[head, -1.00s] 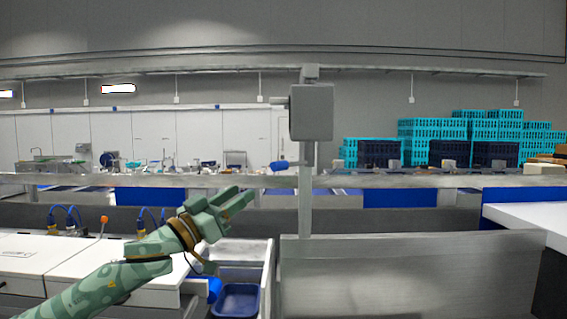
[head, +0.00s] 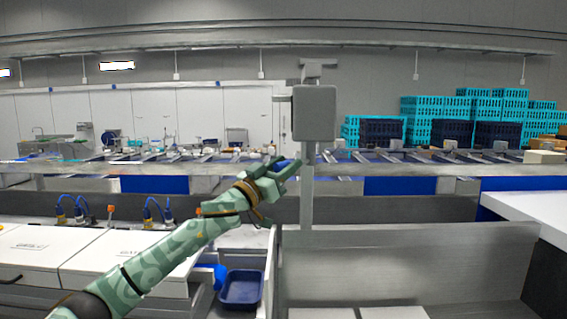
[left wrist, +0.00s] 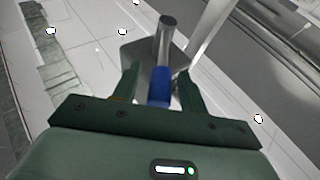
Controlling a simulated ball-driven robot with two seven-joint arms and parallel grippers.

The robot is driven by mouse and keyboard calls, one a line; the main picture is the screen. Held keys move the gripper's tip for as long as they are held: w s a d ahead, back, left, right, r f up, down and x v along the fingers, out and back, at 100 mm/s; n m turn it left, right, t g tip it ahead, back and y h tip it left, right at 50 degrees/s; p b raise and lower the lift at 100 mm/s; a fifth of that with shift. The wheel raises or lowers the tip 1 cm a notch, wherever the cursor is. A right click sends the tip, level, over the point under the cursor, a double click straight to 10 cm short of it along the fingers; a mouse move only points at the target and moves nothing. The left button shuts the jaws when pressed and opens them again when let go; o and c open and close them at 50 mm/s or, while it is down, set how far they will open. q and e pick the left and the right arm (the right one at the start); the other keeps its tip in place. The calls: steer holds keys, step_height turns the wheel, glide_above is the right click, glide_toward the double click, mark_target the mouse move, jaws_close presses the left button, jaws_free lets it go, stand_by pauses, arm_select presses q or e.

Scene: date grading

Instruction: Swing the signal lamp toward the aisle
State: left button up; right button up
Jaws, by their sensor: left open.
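The signal lamp is most likely the grey box (head: 314,112) on an upright post (head: 306,205) in the head view. A blue grip (head: 287,162) sticks out to the left of the post, below the box. My left gripper (head: 288,172) is at this grip and partly hides it. In the left wrist view the blue grip (left wrist: 158,88) on a metal rod (left wrist: 165,40) lies between the two open fingers, with a grey box (left wrist: 143,52) beyond. I cannot tell whether a finger touches the grip. My right gripper is not in view.
A grey rail (head: 400,169) crosses behind the post. A grey panel (head: 400,265) stands at front right, with a white table (head: 530,208) beyond. White lidded boxes (head: 120,262) and a blue bin (head: 241,289) are at lower left. Teal crates (head: 422,106) are stacked at the back.

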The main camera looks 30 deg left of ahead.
arm_select(q)
jaws_close()
